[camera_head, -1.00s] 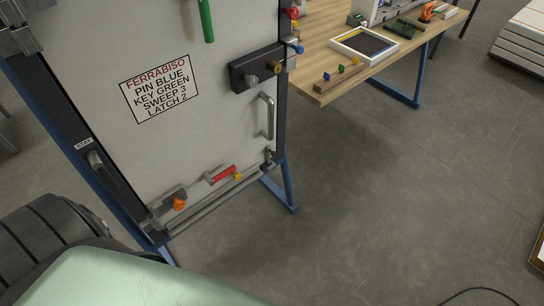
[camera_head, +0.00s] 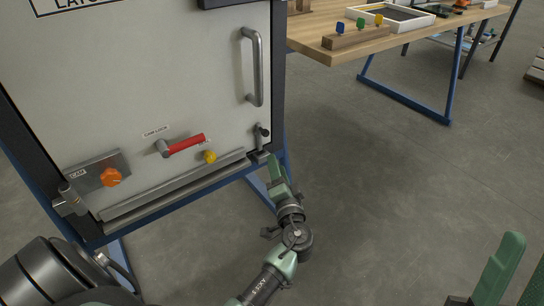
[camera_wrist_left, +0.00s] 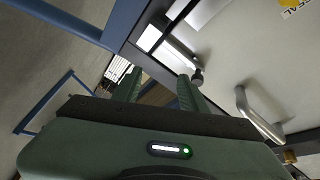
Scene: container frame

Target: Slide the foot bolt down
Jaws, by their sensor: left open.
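The foot bolt (camera_head: 261,136) is a grey rod with a dark knob at the lower right corner of the pale door (camera_head: 130,85). My left gripper (camera_head: 275,163) is just below and right of it, in front of the frame's lower corner. In the left wrist view the bolt (camera_wrist_left: 183,58) ends in a knob beyond the right fingertip. That gripper (camera_wrist_left: 158,82) is open, with nothing between its fingers. Whether a finger touches the knob cannot be told. My right gripper (camera_head: 516,262) shows partly at the lower right, its fingers apart.
A grey handle (camera_head: 254,68) is above the bolt. A wooden table (camera_head: 330,38) stands behind right. The floor (camera_head: 400,190) right of the door is clear.

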